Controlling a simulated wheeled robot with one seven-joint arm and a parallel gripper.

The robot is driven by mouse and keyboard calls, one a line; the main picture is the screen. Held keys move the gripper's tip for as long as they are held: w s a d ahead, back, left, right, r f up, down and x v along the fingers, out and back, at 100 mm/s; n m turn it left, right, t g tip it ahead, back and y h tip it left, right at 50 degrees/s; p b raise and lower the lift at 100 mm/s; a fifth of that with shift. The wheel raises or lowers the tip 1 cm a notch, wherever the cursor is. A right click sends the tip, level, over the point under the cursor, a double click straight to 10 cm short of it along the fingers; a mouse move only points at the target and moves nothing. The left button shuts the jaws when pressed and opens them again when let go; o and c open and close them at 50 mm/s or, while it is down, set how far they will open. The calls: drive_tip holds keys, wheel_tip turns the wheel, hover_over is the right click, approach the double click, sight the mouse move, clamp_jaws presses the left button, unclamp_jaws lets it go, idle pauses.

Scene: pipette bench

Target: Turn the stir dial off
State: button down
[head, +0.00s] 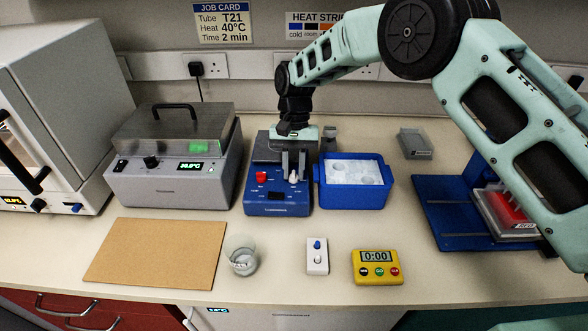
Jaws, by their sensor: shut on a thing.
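A blue hotplate stirrer (276,209) stands in the middle of the bench. It has a red dial (262,177) at the left of its front and a pale dial (293,178) at the right. My gripper (294,176) reaches down over the stirrer, with its grey fingers closed on the pale dial. The fingers hide part of this dial, and I cannot read its setting. The red dial stands free to the left of the fingers.
A blue ice tub (383,189) stands close on the right of the stirrer, and a grey water bath (170,190) on the left. In front are a beaker (241,256), a small white switch box (317,257) and a yellow timer (376,267). A brown board (155,254) lies front left.

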idle(0.4)
drive_tip(key=c, duration=1.2)
unclamp_jaws()
drive_tip(key=shift+c, duration=0.2)
drive_tip(key=b+v, duration=0.1)
drive_tip(key=v, duration=1.6)
drive_tip(key=shift+r, duration=0.25)
drive_tip(key=shift+a, duration=0.1)
